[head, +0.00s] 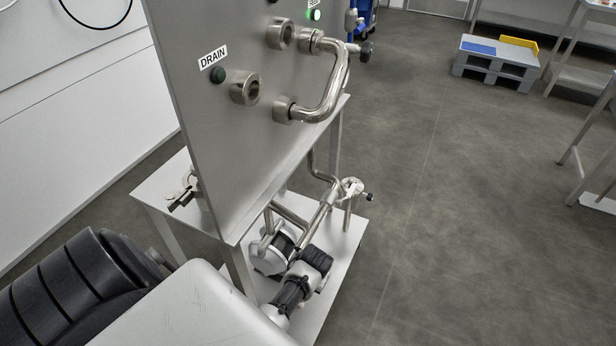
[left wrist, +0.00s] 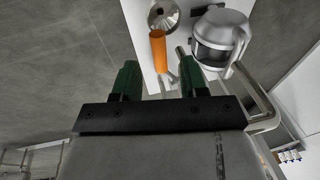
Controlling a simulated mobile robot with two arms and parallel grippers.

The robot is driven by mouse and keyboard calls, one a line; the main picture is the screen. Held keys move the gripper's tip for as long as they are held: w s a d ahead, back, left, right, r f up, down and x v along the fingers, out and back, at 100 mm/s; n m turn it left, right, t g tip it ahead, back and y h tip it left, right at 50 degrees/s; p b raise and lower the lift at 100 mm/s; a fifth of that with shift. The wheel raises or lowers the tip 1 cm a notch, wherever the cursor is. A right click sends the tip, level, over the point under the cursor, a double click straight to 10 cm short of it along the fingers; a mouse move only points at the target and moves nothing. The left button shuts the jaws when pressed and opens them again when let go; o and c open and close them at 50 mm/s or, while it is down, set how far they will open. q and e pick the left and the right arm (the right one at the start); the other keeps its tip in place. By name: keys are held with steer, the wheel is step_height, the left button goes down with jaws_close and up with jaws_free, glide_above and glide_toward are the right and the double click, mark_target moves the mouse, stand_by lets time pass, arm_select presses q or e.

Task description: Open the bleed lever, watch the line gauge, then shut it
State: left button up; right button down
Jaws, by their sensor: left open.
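An orange lever handle (left wrist: 158,52), which looks like the bleed lever, shows in the left wrist view. It appears between the tips of my left gripper (left wrist: 157,66). The gripper's two dark green fingers are spread open, with no visible grip on the handle. Contact or distance cannot be told. A round, shiny metal piece (left wrist: 163,14) sits just beyond the handle; I cannot tell whether it is the line gauge. No gauge face is readable. My right gripper is in neither view.
A steel panel (head: 235,150) with a DRAIN label and a bent pipe (head: 334,90) stands over a pump (head: 272,252) on a white base (head: 345,245). The pump (left wrist: 217,42) is close beside my left fingers. Open floor lies right; a grey pallet (head: 492,68) stands far back.

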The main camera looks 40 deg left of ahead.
arm_select(q)
steer(key=v, duration=0.5)
steer(key=shift+p, duration=0.4)
steer(key=s+d+r+m+t+h, duration=0.1)
steer(key=s+d+r+m, duration=0.1)
steer(key=s+d+r, duration=0.5)
steer(key=s+d+r+m+t+h, duration=0.2)
steer(key=s+r+m, duration=0.1)
steer(key=s+r, duration=0.75)
step_height(320, 180, down, 23)
steer(key=w+g, duration=0.1)
steer(key=s+a+f+g, duration=0.1)
steer(key=s+a+f, duration=0.1)
steer(key=s+f, duration=1.4)
steer(key=shift+s+a+f+g+y, duration=0.2)
steer(key=shift+a+f+g+y, duration=0.15)
steer(key=shift+f, duration=0.5)
